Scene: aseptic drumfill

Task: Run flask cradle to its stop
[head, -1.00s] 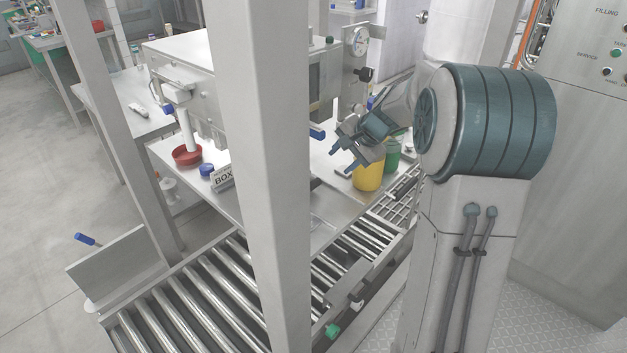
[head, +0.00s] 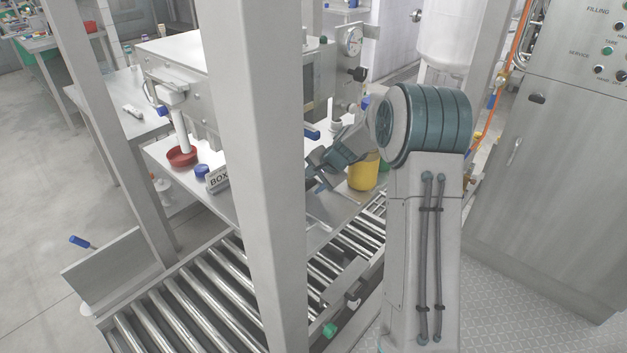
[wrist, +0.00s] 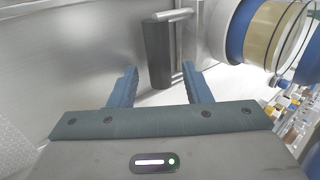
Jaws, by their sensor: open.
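In the wrist view, the two blue fingers of my gripper (wrist: 161,88) stand apart with a gap between them. A dark upright cylinder with a metal rod (wrist: 158,52) shows beyond the fingers. I cannot tell if it belongs to the flask cradle, and nothing is held. In the head view, my gripper (head: 312,172) is over the bench beside the steel cabinet, partly hidden by the grey post. The flask cradle cannot be clearly made out in either view.
A yellow container (head: 363,172) stands on the bench close to my gripper. The grey post (head: 256,200) blocks part of the view. A roller conveyor (head: 185,305) runs below the bench.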

